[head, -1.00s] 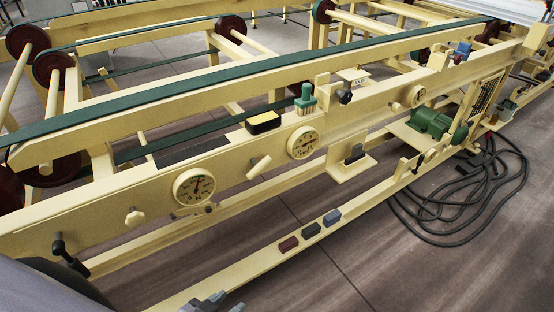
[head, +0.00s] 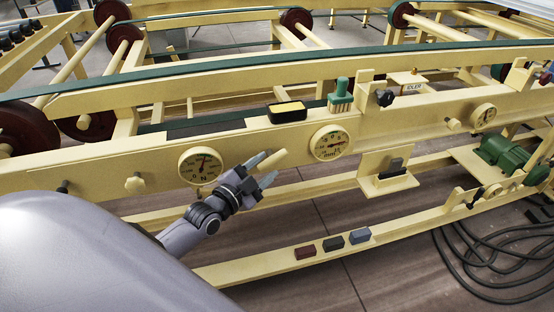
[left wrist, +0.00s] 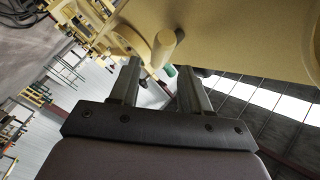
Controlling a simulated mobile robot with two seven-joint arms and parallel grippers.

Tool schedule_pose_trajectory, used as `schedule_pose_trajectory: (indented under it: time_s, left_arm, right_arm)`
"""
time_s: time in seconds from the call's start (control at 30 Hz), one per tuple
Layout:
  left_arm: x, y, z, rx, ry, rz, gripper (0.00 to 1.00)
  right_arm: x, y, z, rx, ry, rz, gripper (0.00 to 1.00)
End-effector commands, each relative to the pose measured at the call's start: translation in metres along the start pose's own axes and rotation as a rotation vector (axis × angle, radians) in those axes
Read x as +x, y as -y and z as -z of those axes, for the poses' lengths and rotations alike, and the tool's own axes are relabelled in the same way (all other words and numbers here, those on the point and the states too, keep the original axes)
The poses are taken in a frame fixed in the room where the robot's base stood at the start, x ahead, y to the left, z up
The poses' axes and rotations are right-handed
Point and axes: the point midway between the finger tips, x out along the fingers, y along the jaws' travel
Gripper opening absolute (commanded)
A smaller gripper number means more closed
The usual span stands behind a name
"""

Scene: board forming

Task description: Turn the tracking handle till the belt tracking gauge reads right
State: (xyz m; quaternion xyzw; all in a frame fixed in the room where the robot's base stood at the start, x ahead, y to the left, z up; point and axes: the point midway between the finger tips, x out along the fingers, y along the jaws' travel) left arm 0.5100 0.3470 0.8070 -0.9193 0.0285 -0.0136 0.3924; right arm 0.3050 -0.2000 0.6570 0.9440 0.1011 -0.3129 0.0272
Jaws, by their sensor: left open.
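A cream bar-shaped handle (head: 274,160) sticks out of the cream beam between two round dials, tilted up to the right. The right dial (head: 332,143) has a dark needle pointing roughly sideways. The left dial (head: 202,165) is marked N. The lettering is too small to tell which is the belt tracking gauge. My left gripper (head: 263,170) is open at the handle, its fingers on either side of the bar in the head view. In the left wrist view the handle (left wrist: 164,46) lies just beyond and between the open fingertips (left wrist: 160,66). My right gripper is not in view.
A black-and-yellow block (head: 288,112) and a green brush-like tool (head: 341,96) sit on the beam above. A cream knob (head: 134,184) is at the left. Several small blocks (head: 333,243) lie on the lower rail. Black cables (head: 490,262) lie on the floor at right.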

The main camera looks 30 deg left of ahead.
Motion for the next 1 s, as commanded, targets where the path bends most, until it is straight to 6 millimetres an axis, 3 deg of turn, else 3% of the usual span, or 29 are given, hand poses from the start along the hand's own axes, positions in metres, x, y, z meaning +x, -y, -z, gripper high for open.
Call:
schedule_pose_trajectory:
  time_s: [0.4, 0.83, 0.87, 1.0]
  left_arm:
    - [0.048, -0.001, 0.000, -0.002, 0.001, -0.002, 0.47]
    - [0.056, -0.001, 0.000, -0.002, 0.002, -0.003, 0.47]
    - [0.056, -0.001, 0.000, -0.002, 0.002, -0.003, 0.44]
    - [0.056, -0.001, 0.000, -0.002, 0.002, -0.003, 0.00]
  right_arm:
    - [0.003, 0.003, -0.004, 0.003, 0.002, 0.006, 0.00]
    - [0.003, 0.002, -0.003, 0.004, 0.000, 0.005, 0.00]
    - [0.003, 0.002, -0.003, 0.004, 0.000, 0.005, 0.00]
    - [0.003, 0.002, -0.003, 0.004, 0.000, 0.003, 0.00]
